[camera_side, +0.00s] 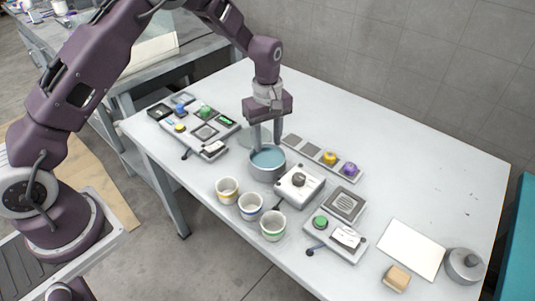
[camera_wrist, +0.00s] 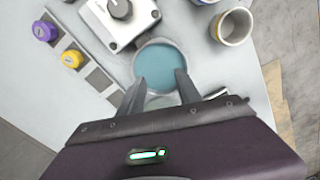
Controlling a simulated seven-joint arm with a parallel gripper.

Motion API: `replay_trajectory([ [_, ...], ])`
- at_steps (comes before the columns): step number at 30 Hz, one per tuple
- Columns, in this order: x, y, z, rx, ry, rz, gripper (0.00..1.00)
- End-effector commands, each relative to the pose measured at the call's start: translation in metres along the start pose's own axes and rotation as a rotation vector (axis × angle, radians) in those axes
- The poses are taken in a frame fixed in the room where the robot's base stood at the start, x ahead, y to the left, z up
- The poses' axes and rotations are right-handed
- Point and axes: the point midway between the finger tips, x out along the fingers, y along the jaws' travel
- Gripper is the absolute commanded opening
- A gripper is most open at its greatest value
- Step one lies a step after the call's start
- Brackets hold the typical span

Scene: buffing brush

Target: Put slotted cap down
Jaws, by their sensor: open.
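My gripper (camera_side: 266,148) is open, pointing straight down over a round grey pot (camera_side: 266,176) with a blue-teal inside. In the wrist view the two fingertips (camera_wrist: 162,78) are apart over the teal surface (camera_wrist: 160,62), with nothing seen between them. I cannot tell whether they touch it. No piece with a clear slot can be made out, so I cannot say which is the slotted cap. A yellow cap-like piece (camera_side: 329,158) and a purple one (camera_side: 348,169) sit on a strip of square pads, also seen in the wrist view as yellow (camera_wrist: 72,59) and purple (camera_wrist: 45,31).
A box with a dark knob (camera_side: 299,181) stands close right of the pot. Several striped cups (camera_side: 250,206) stand in front. A control panel (camera_side: 205,130) lies left. A white plate (camera_side: 411,249), wooden block (camera_side: 397,277) and grey lidded tin (camera_side: 464,264) are right. The table's back right is clear.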

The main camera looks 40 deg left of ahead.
Motion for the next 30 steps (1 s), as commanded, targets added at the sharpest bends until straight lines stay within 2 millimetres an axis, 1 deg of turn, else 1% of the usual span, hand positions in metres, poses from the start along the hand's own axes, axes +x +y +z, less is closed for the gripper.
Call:
replay_trajectory([
  [1,-0.013,0.001,-0.001,0.0,0.003,0.005,0.41],
  [3,-0.029,0.001,0.0,0.001,0.001,0.003,0.41],
  [6,-0.044,0.001,0.0,0.001,0.001,0.002,0.41],
  [9,-0.051,0.0,0.0,0.001,0.001,0.001,0.41],
  [14,-0.054,0.0,0.0,0.001,0.0,0.001,0.41],
  [15,-0.058,-0.001,0.0,0.009,0.0,0.006,0.41],
  [16,-0.065,-0.003,0.001,0.022,0.0,0.013,0.41],
  [17,-0.076,-0.006,0.002,0.042,0.001,0.026,0.41],
  [18,-0.096,-0.014,0.005,0.083,0.004,0.049,0.41],
  [20,-0.133,-0.032,0.011,0.173,0.013,0.092,0.41],
  [21,-0.16,-0.05,0.017,0.248,0.024,0.125,0.41],
  [23,-0.196,-0.081,0.029,0.372,0.051,0.172,0.41],
  [24,-0.216,-0.104,0.037,0.457,0.075,0.202,0.41],
  [26,-0.24,-0.142,0.052,0.593,0.124,0.243,0.41],
  [27,-0.251,-0.169,0.062,0.686,0.164,0.266,0.41],
  [28,-0.256,-0.188,0.069,0.752,0.196,0.279,0.41],
  [30,-0.26,-0.229,0.084,0.895,0.272,0.297,0.41],
])
